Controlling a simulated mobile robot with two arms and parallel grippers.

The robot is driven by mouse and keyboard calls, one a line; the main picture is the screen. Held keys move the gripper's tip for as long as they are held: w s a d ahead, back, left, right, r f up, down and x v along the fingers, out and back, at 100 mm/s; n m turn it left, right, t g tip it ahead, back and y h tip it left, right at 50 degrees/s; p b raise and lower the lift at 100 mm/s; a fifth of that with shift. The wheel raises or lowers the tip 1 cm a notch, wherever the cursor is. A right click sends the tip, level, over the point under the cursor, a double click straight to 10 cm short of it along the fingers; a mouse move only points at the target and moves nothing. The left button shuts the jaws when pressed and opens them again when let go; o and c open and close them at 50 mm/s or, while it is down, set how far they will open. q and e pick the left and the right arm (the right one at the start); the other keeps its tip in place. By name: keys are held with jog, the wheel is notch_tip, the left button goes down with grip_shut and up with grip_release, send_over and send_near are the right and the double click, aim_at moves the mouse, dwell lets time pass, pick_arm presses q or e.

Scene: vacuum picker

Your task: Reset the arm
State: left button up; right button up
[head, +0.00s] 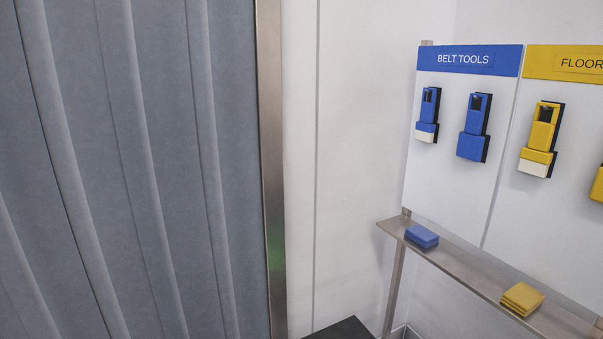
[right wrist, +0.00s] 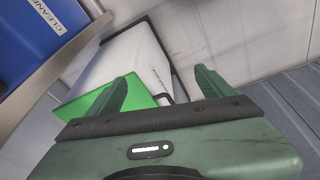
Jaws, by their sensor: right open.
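My right gripper (right wrist: 160,92) shows in the right wrist view as two dark green fingers spread wide apart. It is open, with nothing between the fingertips. Beyond it stands a white box (right wrist: 128,58) with dark edges and a bright green panel (right wrist: 140,98) at its lower side. The fingers overlap the box in the picture; I cannot tell how far away it is. Neither gripper shows in the head view, and my left gripper is not in view.
In the head view, a tool board (head: 453,180) carries blue and yellow tools above a metal shelf (head: 470,268) with a blue block (head: 421,237) and a yellow block (head: 522,298). A grey curtain-like surface (head: 120,170) fills the left. A blue "CLEANE…" panel (right wrist: 40,25) is upper left in the wrist view.

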jog(key=s+d+f+g, duration=0.1)
jog(key=s+f, duration=0.3)
jog(key=f, duration=0.5)
jog(key=s+f, duration=0.4)
jog(key=f, duration=0.5)
jog(key=s+d+f, duration=0.2)
jog(key=s+f, duration=0.5)
jog(key=s, duration=0.4)
jog(key=shift+s+d+f+g, duration=0.2)
jog(key=shift+s+g, duration=0.1)
jog(key=shift+g, duration=0.1)
